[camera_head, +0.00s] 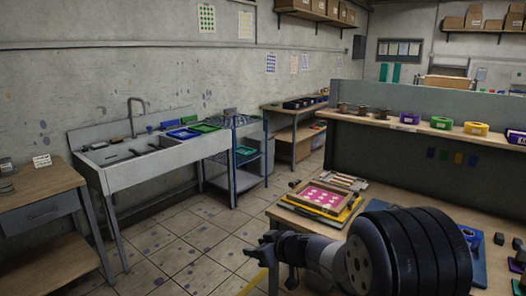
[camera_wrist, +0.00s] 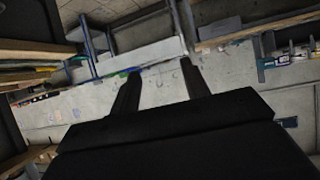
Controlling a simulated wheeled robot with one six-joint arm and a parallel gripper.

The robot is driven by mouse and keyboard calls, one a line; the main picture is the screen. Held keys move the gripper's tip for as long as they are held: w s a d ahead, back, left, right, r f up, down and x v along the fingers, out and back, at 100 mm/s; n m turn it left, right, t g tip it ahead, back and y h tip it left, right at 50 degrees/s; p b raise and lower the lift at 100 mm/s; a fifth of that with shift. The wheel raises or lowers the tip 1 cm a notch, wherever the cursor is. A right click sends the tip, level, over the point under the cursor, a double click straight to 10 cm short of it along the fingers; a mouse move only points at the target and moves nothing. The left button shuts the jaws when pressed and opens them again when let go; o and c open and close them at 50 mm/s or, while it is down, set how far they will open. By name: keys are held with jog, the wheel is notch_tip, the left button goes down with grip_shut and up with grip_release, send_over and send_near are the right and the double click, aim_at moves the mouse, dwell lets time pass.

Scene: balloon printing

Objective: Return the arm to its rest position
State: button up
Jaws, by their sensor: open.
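My gripper (camera_head: 264,252) is at the lower middle of the head view, held over the near edge of the work table and pointing left. The dark arm behind it fills the lower right of that view. In the wrist view, the two dark fingers of my gripper (camera_wrist: 160,72) stand apart with nothing between them. The wrist view is tilted and shows the wall and furniture beyond the fingers.
The work table holds a yellow-edged frame with a pink print (camera_head: 322,196), close behind my gripper. A grey sink (camera_head: 120,152) and a small wooden table (camera_head: 40,187) stand left. A shelf (camera_head: 400,124) with colored boxes is behind. The tiled floor (camera_head: 190,245) between is clear.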

jog(key=shift+s+d+f+m+t+h, duration=0.2)
jog(key=shift+s+d+f+m, duration=0.1)
jog(key=shift+f, duration=0.2)
jog(key=shift+s+d+f+m+t+h, duration=0.1)
jog(key=shift+s+d+f+m+h, duration=0.15)
jog(key=shift+f, duration=0.25)
